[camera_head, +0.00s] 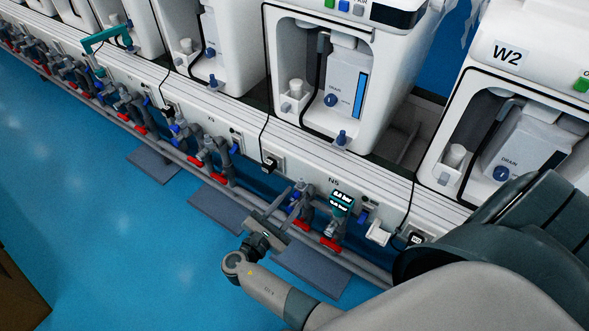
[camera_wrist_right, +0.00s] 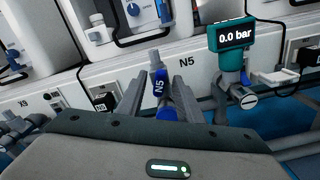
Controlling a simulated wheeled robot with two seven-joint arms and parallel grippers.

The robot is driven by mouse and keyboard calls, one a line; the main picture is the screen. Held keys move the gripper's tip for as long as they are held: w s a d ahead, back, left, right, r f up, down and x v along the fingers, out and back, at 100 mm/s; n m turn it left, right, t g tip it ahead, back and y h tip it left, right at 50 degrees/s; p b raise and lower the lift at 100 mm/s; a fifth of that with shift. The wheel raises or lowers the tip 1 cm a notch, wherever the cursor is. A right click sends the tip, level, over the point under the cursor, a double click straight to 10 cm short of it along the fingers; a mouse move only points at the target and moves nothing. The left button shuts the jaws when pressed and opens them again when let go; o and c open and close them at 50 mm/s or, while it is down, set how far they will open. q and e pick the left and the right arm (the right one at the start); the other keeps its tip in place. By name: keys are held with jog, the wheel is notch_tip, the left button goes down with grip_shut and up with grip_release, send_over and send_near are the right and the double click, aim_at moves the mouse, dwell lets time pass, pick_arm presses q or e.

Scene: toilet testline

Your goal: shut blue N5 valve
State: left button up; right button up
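In the head view the valve (camera_head: 296,198) shows small, left of the pressure gauge. My right gripper (camera_wrist_right: 160,88) has its two grey fingers apart, one on each side of the handle in the picture. I cannot tell whether they touch it. In the head view the right gripper (camera_head: 273,206) reaches the valve from the front left. My left gripper is out of view.
Red-handled valves (camera_head: 330,244) sit low on the pipes. A black plug (camera_head: 269,163) and cable are to the left. White toilet units (camera_head: 397,60) stand behind; blue floor (camera_head: 120,240) is open in front.

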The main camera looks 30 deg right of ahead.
jog(key=shift+c, duration=0.6)
grip_shut()
